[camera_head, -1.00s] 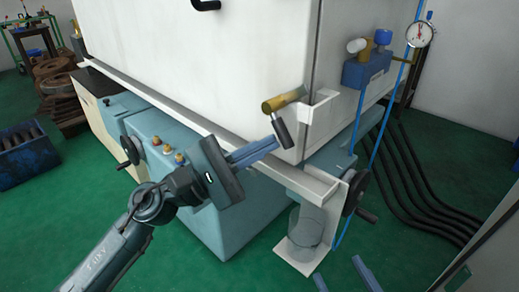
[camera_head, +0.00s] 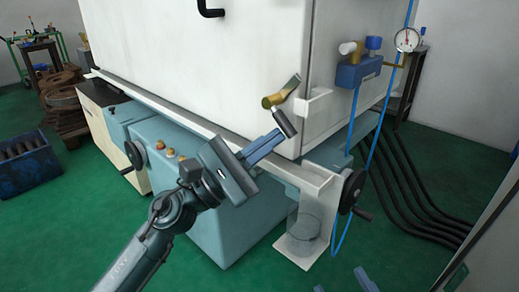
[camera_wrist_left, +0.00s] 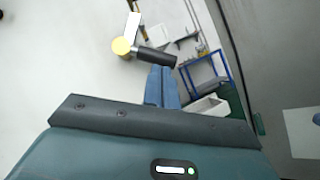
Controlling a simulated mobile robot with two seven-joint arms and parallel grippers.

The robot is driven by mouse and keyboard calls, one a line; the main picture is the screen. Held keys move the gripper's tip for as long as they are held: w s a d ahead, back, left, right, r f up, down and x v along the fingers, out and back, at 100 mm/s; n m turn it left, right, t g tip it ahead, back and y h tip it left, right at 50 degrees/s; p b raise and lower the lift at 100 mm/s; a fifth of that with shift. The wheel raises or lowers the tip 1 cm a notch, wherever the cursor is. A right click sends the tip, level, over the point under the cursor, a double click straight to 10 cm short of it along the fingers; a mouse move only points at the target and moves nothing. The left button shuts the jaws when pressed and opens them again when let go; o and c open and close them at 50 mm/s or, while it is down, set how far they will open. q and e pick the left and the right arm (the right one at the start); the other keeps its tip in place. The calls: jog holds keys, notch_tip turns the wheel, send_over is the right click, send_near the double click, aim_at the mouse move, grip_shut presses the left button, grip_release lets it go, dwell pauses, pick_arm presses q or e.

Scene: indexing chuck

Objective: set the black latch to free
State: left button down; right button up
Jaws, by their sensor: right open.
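The black latch handle (camera_head: 285,123) hangs down and to the right from a brass pivot piece (camera_head: 277,98) at the corner of the white cabinet. In the left wrist view the black handle (camera_wrist_left: 157,57) points right from the round brass end (camera_wrist_left: 121,46). My left gripper (camera_head: 279,136) has its two blue fingers together, with their tips at the lower end of the handle. They appear to touch it from the side, not to grip around it. My right gripper (camera_head: 340,277) is open and empty at the bottom edge, mostly cut off.
The white cabinet (camera_head: 200,60) stands on a teal base with a white ledge (camera_head: 308,174). A handwheel (camera_head: 350,190), a blue valve block (camera_head: 357,72), blue hoses and a dial gauge (camera_head: 407,40) lie to the right. Green floor is free in front.

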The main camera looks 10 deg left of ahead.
pick_arm(q)
jog(key=n+t, duration=0.1)
jog(key=n, duration=0.1)
jog(key=d+r+n+t+y+p, duration=0.1)
jog(key=n+t, duration=0.1)
jog(key=n, duration=0.1)
jog(key=s+n+t+y, duration=0.1)
jog(key=n, duration=0.1)
jog(key=shift+s+d+r+t, duration=0.1)
jog(key=shift+d+r+t, duration=0.15)
jog(key=shift+d+t, duration=0.1)
jog(key=shift+s+d+r+n+t+y+p, duration=0.15)
jog(key=shift+n+t+y+p, duration=0.25)
jog(key=shift+n, duration=0.55)
jog(key=shift+s+d+r+n+t+y+p, duration=0.1)
jog(key=shift+r+n+t+y+p, duration=0.1)
jog(key=shift+n+t+y, duration=0.55)
jog(key=shift+s+d+r+n+t+y+p, duration=0.15)
jog(key=shift+n+y+p, duration=0.2)
jog(key=shift+n, duration=0.75)
pick_arm(e)
jog(key=shift+s+d+n, duration=0.2)
jog(key=shift+s+n, duration=0.05)
jog(key=shift+n, duration=0.05)
pick_arm(q)
jog(key=shift+w, duration=0.1)
pick_arm(e)
jog(key=shift+f, duration=0.1)
pick_arm(q)
jog(key=shift+f, duration=0.1)
